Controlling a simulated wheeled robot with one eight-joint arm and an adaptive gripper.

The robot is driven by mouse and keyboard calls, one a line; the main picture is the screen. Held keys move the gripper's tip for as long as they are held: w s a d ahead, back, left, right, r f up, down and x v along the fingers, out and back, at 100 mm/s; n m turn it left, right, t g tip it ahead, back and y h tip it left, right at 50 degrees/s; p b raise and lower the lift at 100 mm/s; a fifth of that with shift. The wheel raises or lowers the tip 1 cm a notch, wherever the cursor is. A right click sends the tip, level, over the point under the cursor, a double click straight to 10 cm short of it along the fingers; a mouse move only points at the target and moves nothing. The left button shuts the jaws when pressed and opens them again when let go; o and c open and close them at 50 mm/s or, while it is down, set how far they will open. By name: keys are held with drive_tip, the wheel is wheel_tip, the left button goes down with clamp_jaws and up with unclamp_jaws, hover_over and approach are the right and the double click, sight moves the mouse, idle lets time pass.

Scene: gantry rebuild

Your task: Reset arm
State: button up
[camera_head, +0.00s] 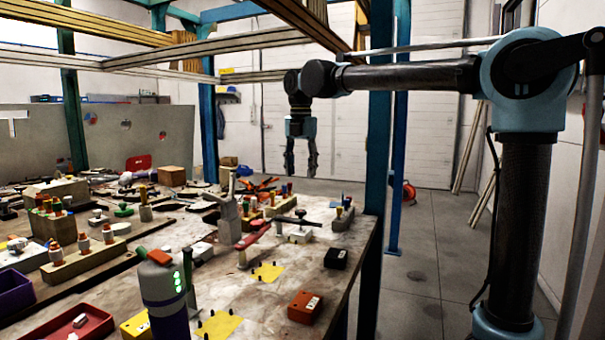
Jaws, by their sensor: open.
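My gripper (301,158) hangs pointing down at the upper middle of the head view, above and beyond the far right part of the workbench (345,255). Its two dark fingers are apart, with nothing visible between them. It touches nothing that I can see. My arm stands at the right, with its link running level to the left up to the gripper. The gap between the fingers looks narrow from here.
The workbench is crowded with tools, wooden blocks and small parts. An orange box (304,307) and a black box (336,258) lie near its right edge. A blue post (378,130) stands close to my arm. Wooden beams (200,48) run overhead. Floor (425,250) at right is clear.

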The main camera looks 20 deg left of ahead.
drive_tip(key=d+f+m, duration=0.3)
drive_tip(key=d+m, duration=0.2)
drive_tip(key=d, duration=0.5)
drive_tip(key=d+f+m, duration=0.4)
drive_tip(key=d+m, duration=0.2)
drive_tip(key=d, duration=0.3)
drive_tip(key=d+f+m, duration=0.3)
drive_tip(key=d+m, duration=0.2)
drive_tip(key=d, duration=0.5)
drive_tip(key=s+d+f+m+t, duration=0.1)
drive_tip(key=s+d+f+m, duration=0.6)
drive_tip(key=d+f+m, duration=0.2)
drive_tip(key=s+d+f+m+t, duration=0.1)
drive_tip(key=s+d+f+m, duration=0.5)
drive_tip(key=d+f+m, duration=0.4)
wheel_tip(320, 180, down, 4)
drive_tip(key=shift+s, duration=0.4)
drive_tip(key=shift+w+f, duration=0.2)
drive_tip(key=shift+w, duration=0.3)
